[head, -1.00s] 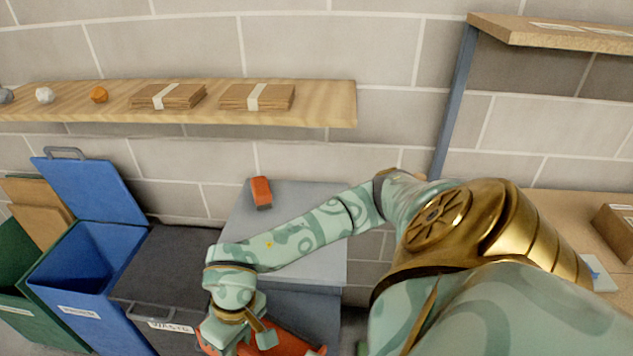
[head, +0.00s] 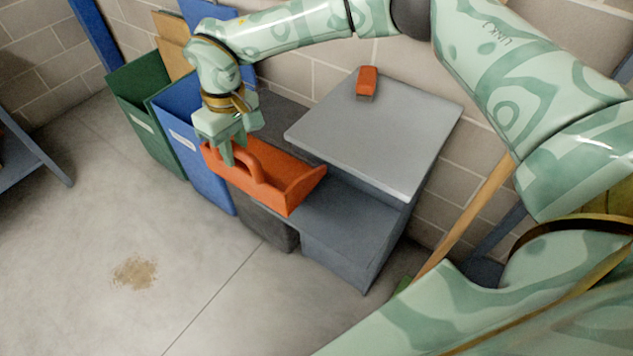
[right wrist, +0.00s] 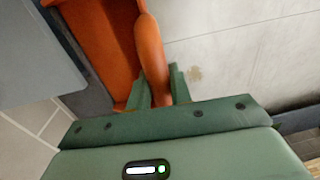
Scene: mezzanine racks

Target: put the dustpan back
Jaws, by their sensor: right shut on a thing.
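The orange dustpan (head: 291,185) hangs from my right gripper (head: 236,148) in the head view, its open end toward the right. My right gripper is shut on its arched handle. In the right wrist view the fingers (right wrist: 160,90) close around the orange handle (right wrist: 150,55), and the tray (right wrist: 98,35) shows to the left. The dustpan overlaps the left part of the lower grey step (head: 345,222); I cannot tell whether it touches it. My left gripper is not in view.
A grey-topped cabinet (head: 375,135) carries a small orange block (head: 367,82). Blue (head: 185,140) and green (head: 140,115) bins stand left of the dustpan. A brown dirt patch (head: 135,272) lies on the open floor. A wooden pole (head: 468,217) leans at the right.

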